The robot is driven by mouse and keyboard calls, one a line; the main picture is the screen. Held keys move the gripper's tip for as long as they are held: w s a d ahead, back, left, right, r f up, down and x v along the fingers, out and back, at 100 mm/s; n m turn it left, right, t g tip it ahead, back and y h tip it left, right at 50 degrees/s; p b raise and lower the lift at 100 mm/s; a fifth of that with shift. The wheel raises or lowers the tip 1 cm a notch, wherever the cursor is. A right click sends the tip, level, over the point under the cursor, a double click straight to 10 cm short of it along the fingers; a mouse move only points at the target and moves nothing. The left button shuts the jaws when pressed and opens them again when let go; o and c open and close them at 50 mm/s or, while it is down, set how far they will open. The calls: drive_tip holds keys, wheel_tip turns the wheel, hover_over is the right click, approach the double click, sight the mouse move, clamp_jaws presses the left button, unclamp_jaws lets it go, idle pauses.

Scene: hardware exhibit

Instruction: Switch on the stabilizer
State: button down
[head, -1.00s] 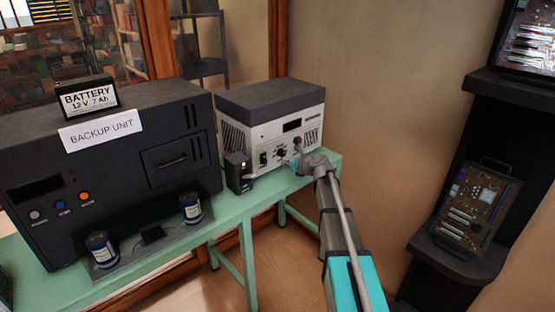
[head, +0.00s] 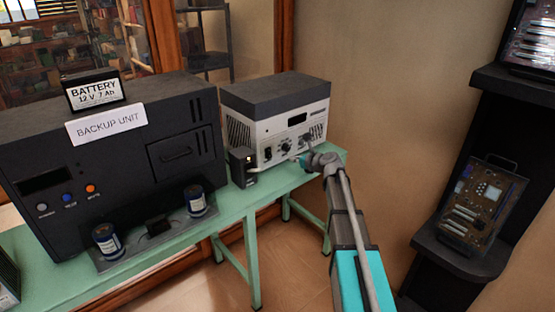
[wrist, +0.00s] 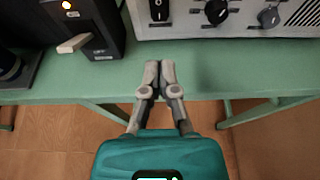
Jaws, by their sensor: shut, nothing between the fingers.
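No label naming the stabilizer is readable. A white box (head: 277,110) with a dark grey top stands on the green bench, with a display, knobs and a black rocker switch (head: 268,153) on its front. The wrist view shows the rocker switch (wrist: 159,10) with two knobs to its right. My gripper (wrist: 159,65) is shut and empty, over the bench's front part, apart from the white box and below the rocker in the picture.
The green bench (head: 225,207) also carries a large black backup unit (head: 120,150) with a battery (head: 92,90) on top, and two blue cans in front. A dark shelf (head: 460,245) with a circuit board stands at the right. Free bench surface lies around my gripper.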

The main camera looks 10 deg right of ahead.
sight(270, 157)
drive_tip(key=shift+s+f+b, duration=0.1)
drive_tip(key=shift+f+b, duration=0.2)
drive_tip(key=shift+f, duration=0.1)
idle(0.3)
drive_tip(key=b+x, duration=0.4)
drive_tip(key=x, duration=0.8)
drive_tip(key=shift+f, duration=0.15)
drive_tip(key=shift+b+x, duration=0.35)
drive_tip(key=shift+x, duration=0.6)
